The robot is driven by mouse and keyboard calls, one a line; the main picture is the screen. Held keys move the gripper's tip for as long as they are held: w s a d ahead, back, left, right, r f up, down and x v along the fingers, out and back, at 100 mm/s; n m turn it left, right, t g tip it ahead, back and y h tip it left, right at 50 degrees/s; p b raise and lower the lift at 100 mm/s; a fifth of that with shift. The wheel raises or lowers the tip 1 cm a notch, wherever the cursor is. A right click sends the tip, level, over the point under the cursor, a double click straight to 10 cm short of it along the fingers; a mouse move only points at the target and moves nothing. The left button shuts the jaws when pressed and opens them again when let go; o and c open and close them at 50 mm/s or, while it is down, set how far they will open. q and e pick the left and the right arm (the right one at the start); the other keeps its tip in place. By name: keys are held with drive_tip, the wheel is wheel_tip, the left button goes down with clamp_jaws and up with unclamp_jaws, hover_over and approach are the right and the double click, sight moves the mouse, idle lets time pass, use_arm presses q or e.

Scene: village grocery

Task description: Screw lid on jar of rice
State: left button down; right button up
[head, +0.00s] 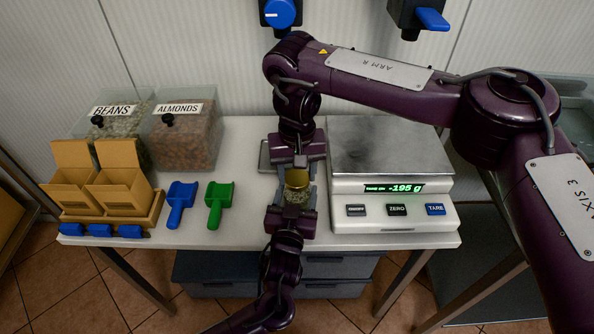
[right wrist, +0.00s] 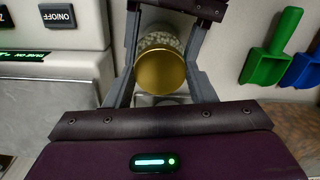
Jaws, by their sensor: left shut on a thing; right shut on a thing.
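A glass jar of rice (head: 295,198) is upright between my two grippers, left of the scale. A round gold lid (head: 297,178) sits over its mouth; whether it is level or tight I cannot tell. In the right wrist view the lid (right wrist: 160,70) lies between the fingers, with the white-grained jar (right wrist: 160,38) behind it. My right gripper (head: 298,172) reaches in from the back and is shut on the lid. My left gripper (head: 294,202) comes from the front and is shut on the jar. The fingers hide the jar's sides.
A scale (head: 385,205) reading -195 g stands close on the right. A green scoop (head: 217,205) and blue scoop (head: 180,204) lie left. A grey plate (head: 265,157) lies behind the jar.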

use_arm(q)
drive_tip(key=shift+f, duration=0.1)
use_arm(e)
drive_tip(key=shift+m, duration=0.8)
drive_tip(key=o, duration=1)
wheel_tip(320, 180, up, 12)
use_arm(q)
drive_tip(key=shift+c, duration=1.5)
unclamp_jaws()
drive_tip(key=shift+s+a, duration=0.2)
drive_tip(key=shift+s, duration=1.1)
drive_tip(key=shift+s+a, duration=0.2)
drive_tip(key=shift+s, duration=1.1)
drive_tip(key=shift+s+a, duration=0.2)
drive_tip(key=shift+s, duration=1.1)
use_arm(e)
drive_tip(key=shift+f, duration=0.25)
